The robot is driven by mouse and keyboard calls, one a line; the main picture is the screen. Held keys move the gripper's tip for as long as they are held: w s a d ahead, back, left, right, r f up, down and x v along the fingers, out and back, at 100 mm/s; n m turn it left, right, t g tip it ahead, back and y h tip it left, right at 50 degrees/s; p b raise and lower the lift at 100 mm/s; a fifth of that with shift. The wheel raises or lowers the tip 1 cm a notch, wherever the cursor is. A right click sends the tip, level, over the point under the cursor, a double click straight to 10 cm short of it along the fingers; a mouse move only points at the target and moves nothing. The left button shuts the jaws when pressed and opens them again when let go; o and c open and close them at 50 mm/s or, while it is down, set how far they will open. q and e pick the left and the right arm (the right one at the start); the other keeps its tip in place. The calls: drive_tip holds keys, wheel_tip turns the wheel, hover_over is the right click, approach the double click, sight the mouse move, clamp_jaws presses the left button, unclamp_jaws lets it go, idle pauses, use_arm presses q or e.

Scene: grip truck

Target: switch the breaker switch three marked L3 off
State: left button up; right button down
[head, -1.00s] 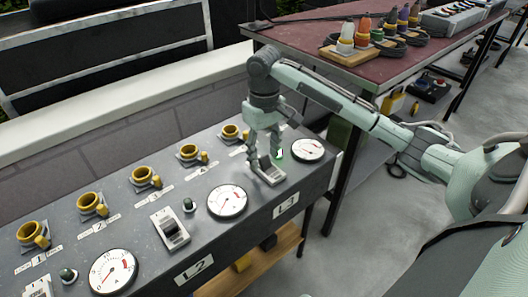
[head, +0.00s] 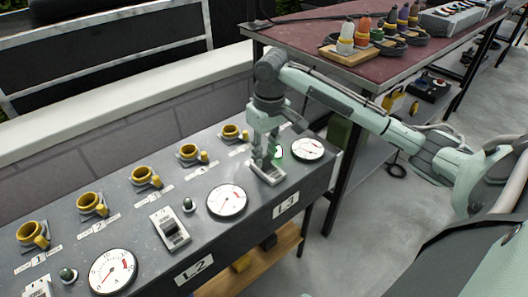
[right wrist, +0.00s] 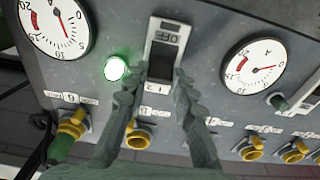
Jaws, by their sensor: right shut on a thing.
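The L3 breaker switch (head: 276,179) is at the right end of the grey panel, behind the plate marked L3 (head: 286,205). In the right wrist view the switch (right wrist: 164,50) shows a dark rocker in a light frame with an OFF mark. My right gripper (head: 268,163) points down at it. A lit green lamp (right wrist: 115,68) is beside the switch. My left gripper is not in view.
A round gauge (head: 308,149) is right of the switch, another gauge (head: 227,201) left of it. The L2 switch (head: 170,229) is farther left. Yellow sockets (head: 146,176) line the panel's back. A red-topped table (head: 330,38) stands behind my right arm.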

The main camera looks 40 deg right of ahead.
sight(267, 165)
drive_tip(key=s+t, duration=0.2)
drive_tip(key=t, duration=0.1)
drive_tip(key=shift+d+f, duration=0.1)
drive_tip(key=shift+s+t, duration=0.15)
drive_tip(key=shift+t, duration=0.25)
drive_tip(key=shift+s+f+t+y, duration=0.1)
drive_tip(key=shift+s+t+y, duration=0.25)
drive_tip(key=shift+t, duration=0.45)
drive_tip(key=shift+s+f+t, duration=0.1)
drive_tip(key=shift+s+t, duration=0.2)
drive_tip(key=shift+t, duration=0.5)
drive_tip(key=shift+s+t, duration=0.2)
drive_tip(key=shift+t, duration=0.4)
drive_tip(key=shift+s+f+t, duration=0.15)
drive_tip(key=shift+t, duration=0.35)
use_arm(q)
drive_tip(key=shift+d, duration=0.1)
use_arm(e)
drive_tip(key=shift+s+d+t, duration=0.1)
drive_tip(key=shift+t, duration=0.4)
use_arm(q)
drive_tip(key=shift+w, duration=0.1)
